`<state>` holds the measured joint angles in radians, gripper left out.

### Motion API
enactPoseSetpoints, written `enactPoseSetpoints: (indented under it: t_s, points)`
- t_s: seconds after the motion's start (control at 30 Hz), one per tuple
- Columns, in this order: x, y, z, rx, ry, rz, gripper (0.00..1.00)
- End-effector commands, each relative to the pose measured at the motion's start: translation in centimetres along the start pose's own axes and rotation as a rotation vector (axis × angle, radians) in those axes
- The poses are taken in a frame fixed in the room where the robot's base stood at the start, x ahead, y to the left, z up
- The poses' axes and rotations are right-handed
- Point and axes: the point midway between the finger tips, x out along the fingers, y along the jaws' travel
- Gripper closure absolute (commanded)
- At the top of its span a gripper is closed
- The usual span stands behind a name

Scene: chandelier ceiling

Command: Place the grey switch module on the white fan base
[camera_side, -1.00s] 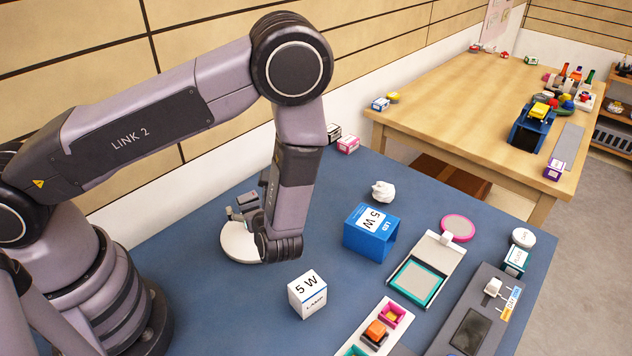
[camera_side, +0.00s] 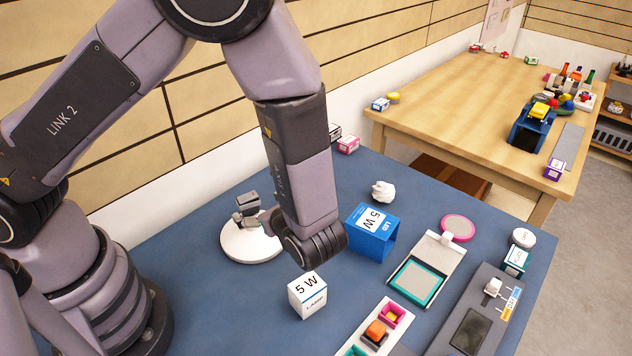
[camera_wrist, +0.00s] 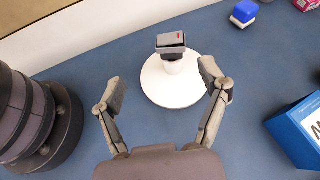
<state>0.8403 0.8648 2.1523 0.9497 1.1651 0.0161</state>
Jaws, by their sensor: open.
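The grey switch module (camera_wrist: 171,43) sits on top of the stem of the white fan base (camera_wrist: 172,92), slightly tilted. It has a small red mark on its upper face. In the side view the module (camera_side: 247,201) shows above the round white disc of the fan base (camera_side: 245,246), which stands on the blue table. My gripper (camera_wrist: 163,78) is open and empty, its fingers spread wide to either side of the base in the wrist view, apart from the module. In the side view my wrist hides most of the gripper and part of the disc.
A white 5 W box (camera_side: 308,295) stands in front of my wrist. A blue LED box (camera_side: 371,233) is to the right, with a crumpled white lump (camera_side: 383,191) behind it. A wall runs behind the table. Blue tabletop is bare left of the 5 W box.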

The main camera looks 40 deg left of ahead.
Motion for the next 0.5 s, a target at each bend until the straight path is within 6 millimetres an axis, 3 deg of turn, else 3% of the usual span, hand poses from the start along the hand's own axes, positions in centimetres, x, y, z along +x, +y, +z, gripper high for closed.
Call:
enactPoseSetpoints:
  t_s: [0.03,0.2,0.5]
  points:
    - [-0.2,-0.1,2.3,-0.095,0.051,0.057,0.25]
    - [-0.5,1.3,9.9,-0.452,0.242,0.277,0.25]
    - [-2.0,6.7,20.1,-1.114,0.606,0.561,0.25]
